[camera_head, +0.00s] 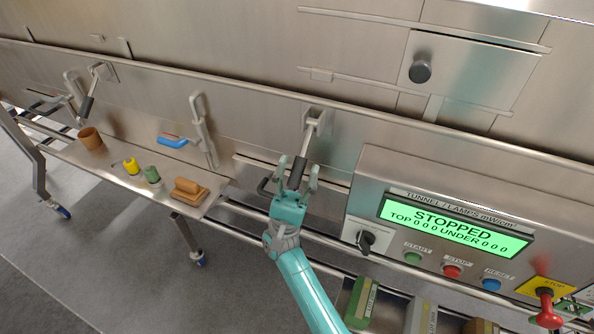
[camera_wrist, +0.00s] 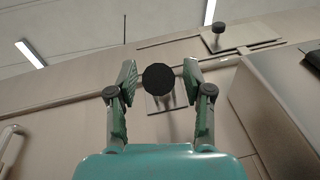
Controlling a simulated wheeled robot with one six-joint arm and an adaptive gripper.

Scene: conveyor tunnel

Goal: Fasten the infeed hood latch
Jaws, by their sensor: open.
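A metal latch (camera_head: 313,122) with a black-gripped lever is fixed to the steel hood wall in the middle of the head view. Its lever hangs down, and its black grip (camera_head: 297,174) lies between the fingers of my gripper (camera_head: 298,168). In the wrist view the round black end of the grip (camera_wrist: 158,79) faces me between the open fingers (camera_wrist: 158,66), with a gap on both sides. A second similar latch (camera_head: 98,72) with a black grip is at the far left. The frames do not show which one is the infeed latch.
A control panel (camera_head: 372,170) reading STOPPED juts out right of my gripper, with buttons and a red emergency stop (camera_head: 547,310). A side shelf (camera_head: 119,183) at the left holds a brown cup (camera_head: 90,140) and several small items. A bent handle (camera_head: 200,125) stands above it.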

